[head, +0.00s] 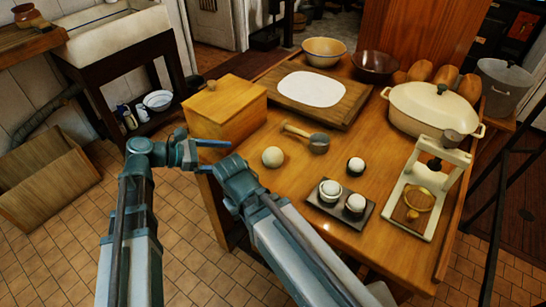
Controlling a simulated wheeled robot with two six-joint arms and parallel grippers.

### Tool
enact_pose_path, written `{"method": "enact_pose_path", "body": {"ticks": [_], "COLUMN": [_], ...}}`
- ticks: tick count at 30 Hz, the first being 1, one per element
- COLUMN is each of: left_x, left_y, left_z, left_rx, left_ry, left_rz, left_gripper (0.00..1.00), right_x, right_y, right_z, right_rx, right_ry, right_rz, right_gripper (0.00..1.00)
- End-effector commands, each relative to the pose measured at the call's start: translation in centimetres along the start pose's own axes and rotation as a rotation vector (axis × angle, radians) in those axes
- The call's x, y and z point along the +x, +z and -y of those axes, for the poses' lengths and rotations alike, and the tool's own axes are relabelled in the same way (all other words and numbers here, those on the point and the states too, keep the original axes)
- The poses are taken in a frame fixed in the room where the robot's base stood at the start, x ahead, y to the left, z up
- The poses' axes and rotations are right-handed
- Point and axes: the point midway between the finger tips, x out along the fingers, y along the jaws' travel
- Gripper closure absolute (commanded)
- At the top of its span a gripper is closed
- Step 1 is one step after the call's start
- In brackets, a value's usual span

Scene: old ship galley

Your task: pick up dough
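A pale round ball of dough (272,157) sits on the wooden table, right of the box and in front of a wooden-handled tool. A flat white sheet, perhaps rolled dough (311,89), lies on a wooden board (345,119) farther back. My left gripper (211,155) is at the table's left edge, in front of the box. Its fingers look spread, with nothing visible between them. My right gripper (232,168) is close beside it, left of the ball and apart from it. Its fingers are not clearly visible.
A wooden box (225,105) stands at the table's left. A dark tray (341,211) with small pots, a cream press (436,190) and a lidded casserole (433,107) occupy the right. Bowls (323,51) stand at the back. Bare table surrounds the ball.

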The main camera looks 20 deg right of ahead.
Motion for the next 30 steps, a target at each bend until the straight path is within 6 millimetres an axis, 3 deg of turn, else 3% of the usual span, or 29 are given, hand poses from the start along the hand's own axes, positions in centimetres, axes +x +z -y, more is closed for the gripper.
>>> {"method": "enact_pose_path", "body": {"ticks": [12, 25, 30], "left_x": [7.1, 8.7, 10.5], "left_y": [-0.3, -0.1, 0.0], "left_z": [0.0, 0.0, -0.1], "left_rx": [0.004, 0.004, 0.005], "left_ry": [-0.002, -0.001, -0.002], "left_rz": [-0.003, -0.004, -0.004], "left_gripper": [0.00, 0.00, 0.00], "right_x": [2.9, 3.3, 3.9], "right_y": [-0.2, -0.2, -0.2], "right_z": [0.3, 0.3, 0.4], "right_rx": [0.000, 0.000, 0.000], "right_ry": [0.000, 0.000, 0.000], "right_rz": [0.000, 0.000, 0.000], "right_gripper": [1.00, 1.00, 1.00]}}
